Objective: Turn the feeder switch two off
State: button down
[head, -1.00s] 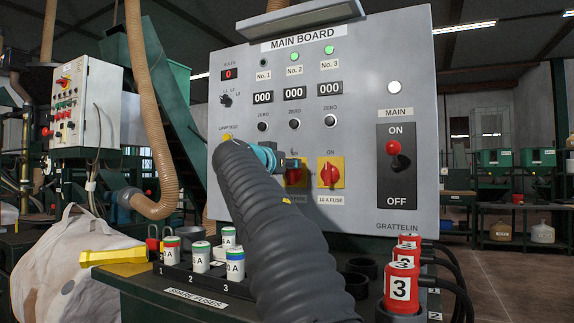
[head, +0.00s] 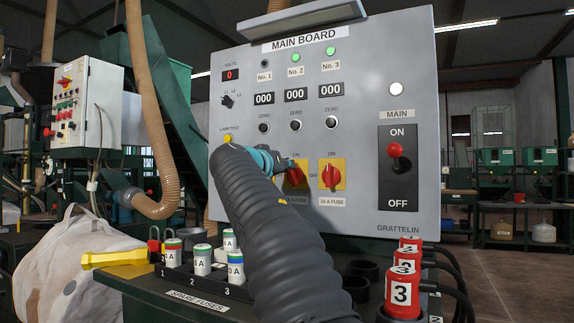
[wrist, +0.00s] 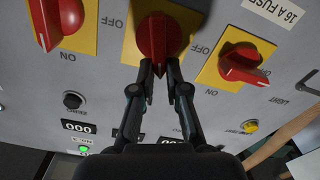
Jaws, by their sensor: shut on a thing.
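The main board (head: 360,225) carries a row of rotary feeder switches, red knobs on yellow plates. In the wrist view, which sees the board upside down, the middle switch, feeder switch two (wrist: 157,35), has its knob pointing to its ON side. My gripper (wrist: 160,68) is shut on that knob, a fingertip on each side. In the head view, switch two (head: 297,178) is partly hidden by my gripper (head: 288,166) and arm. Lamp No. 2 (head: 296,57) is lit green.
Switch three (head: 331,175) points to ON, with lamp No. 3 (head: 330,51) lit. Switch one (wrist: 245,66) is turned towards OFF, and lamp No. 1 (head: 264,63) is dark. The MAIN lever (head: 395,150) is at the right. Spare fuses (head: 202,260) and red plugs (head: 403,285) stand below.

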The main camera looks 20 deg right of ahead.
aim_at(279, 176)
jog(key=shift+w+a+f+n+p, duration=0.35)
jog(key=shift+n+p, duration=0.3)
jog(key=shift+n, duration=1.65)
jog(key=shift+w+f+n+p, duration=0.1)
jog(key=shift+f+n+p, duration=0.5)
jog(key=shift+n, duration=1.7)
jog(key=shift+w+a+f+n+p, duration=0.25)
jog(key=shift+n+p, duration=0.5)
jog(key=shift+n, duration=1.55)
jog(key=shift+f, duration=0.1)
jog(key=c, duration=1.2)
grip_release()
